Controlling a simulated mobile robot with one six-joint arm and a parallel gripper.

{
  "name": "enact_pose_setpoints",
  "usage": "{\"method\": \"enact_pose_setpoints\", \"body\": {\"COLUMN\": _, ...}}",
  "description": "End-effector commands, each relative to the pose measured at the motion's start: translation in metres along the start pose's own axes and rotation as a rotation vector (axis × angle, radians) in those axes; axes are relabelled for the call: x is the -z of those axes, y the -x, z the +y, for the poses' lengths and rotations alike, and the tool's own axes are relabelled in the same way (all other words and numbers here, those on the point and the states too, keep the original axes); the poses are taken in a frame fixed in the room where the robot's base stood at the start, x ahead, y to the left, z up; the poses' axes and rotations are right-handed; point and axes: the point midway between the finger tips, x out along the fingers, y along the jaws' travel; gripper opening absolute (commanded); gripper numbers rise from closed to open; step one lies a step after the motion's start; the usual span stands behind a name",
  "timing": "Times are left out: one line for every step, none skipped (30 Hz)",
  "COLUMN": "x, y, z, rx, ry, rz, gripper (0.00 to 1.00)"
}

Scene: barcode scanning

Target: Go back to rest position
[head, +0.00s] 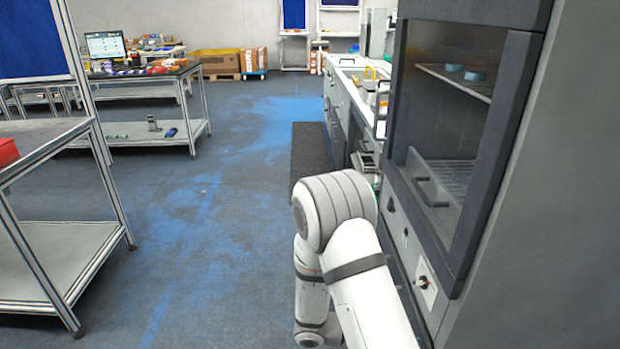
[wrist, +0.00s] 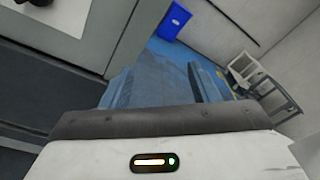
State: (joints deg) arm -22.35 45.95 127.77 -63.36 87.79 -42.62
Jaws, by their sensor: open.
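My arm rises at the bottom middle of the head view, folded, with its elbow beside the tall grey cabinet. My gripper does not show in the head view. In the wrist view my gripper (wrist: 163,82) is open, with its two fingers apart and nothing between them. Blue floor shows behind the fingers.
The tall grey cabinet (head: 580,180) with a glass front stands close on the right of my arm. A metal table (head: 60,262) stands at the left. A workbench (head: 158,75) with a monitor (head: 105,45) is farther back. The blue floor (head: 215,200) between is clear. A blue bin (wrist: 175,22) shows in the wrist view.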

Motion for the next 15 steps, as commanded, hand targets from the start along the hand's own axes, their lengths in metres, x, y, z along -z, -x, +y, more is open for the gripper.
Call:
{"method": "enact_pose_setpoints", "body": {"x": -0.006, "y": -0.001, "z": -0.007, "rx": 0.006, "ry": -0.03, "rz": 0.029, "gripper": 0.55}}
{"method": "enact_pose_setpoints", "body": {"x": -0.008, "y": -0.002, "z": -0.011, "rx": 0.011, "ry": -0.049, "rz": 0.049, "gripper": 0.55}}
{"method": "enact_pose_setpoints", "body": {"x": -0.011, "y": -0.003, "z": -0.016, "rx": 0.016, "ry": -0.075, "rz": 0.074, "gripper": 0.55}}
{"method": "enact_pose_setpoints", "body": {"x": -0.013, "y": -0.004, "z": -0.021, "rx": 0.021, "ry": -0.096, "rz": 0.096, "gripper": 0.55}}
{"method": "enact_pose_setpoints", "body": {"x": -0.015, "y": -0.004, "z": -0.025, "rx": 0.025, "ry": -0.116, "rz": 0.116, "gripper": 0.55}}
{"method": "enact_pose_setpoints", "body": {"x": -0.018, "y": -0.005, "z": -0.031, "rx": 0.032, "ry": -0.148, "rz": 0.147, "gripper": 0.55}}
{"method": "enact_pose_setpoints", "body": {"x": -0.02, "y": -0.006, "z": -0.036, "rx": 0.037, "ry": -0.173, "rz": 0.172, "gripper": 0.55}}
{"method": "enact_pose_setpoints", "body": {"x": -0.022, "y": -0.006, "z": -0.041, "rx": 0.043, "ry": -0.2, "rz": 0.199, "gripper": 0.55}}
{"method": "enact_pose_setpoints", "body": {"x": -0.026, "y": -0.007, "z": -0.049, "rx": 0.052, "ry": -0.241, "rz": 0.237, "gripper": 0.55}}
{"method": "enact_pose_setpoints", "body": {"x": -0.029, "y": -0.007, "z": -0.055, "rx": 0.059, "ry": -0.274, "rz": 0.27, "gripper": 0.55}}
{"method": "enact_pose_setpoints", "body": {"x": -0.032, "y": -0.007, "z": -0.062, "rx": 0.068, "ry": -0.312, "rz": 0.305, "gripper": 0.55}}
{"method": "enact_pose_setpoints", "body": {"x": -0.036, "y": -0.007, "z": -0.072, "rx": 0.081, "ry": -0.366, "rz": 0.357, "gripper": 0.55}}
{"method": "enact_pose_setpoints", "body": {"x": -0.04, "y": -0.007, "z": -0.08, "rx": 0.092, "ry": -0.412, "rz": 0.398, "gripper": 0.55}}
{"method": "enact_pose_setpoints", "body": {"x": -0.043, "y": -0.006, "z": -0.088, "rx": 0.102, "ry": -0.46, "rz": 0.444, "gripper": 0.55}}
{"method": "enact_pose_setpoints", "body": {"x": -0.047, "y": -0.005, "z": -0.099, "rx": 0.119, "ry": -0.527, "rz": 0.505, "gripper": 0.55}}
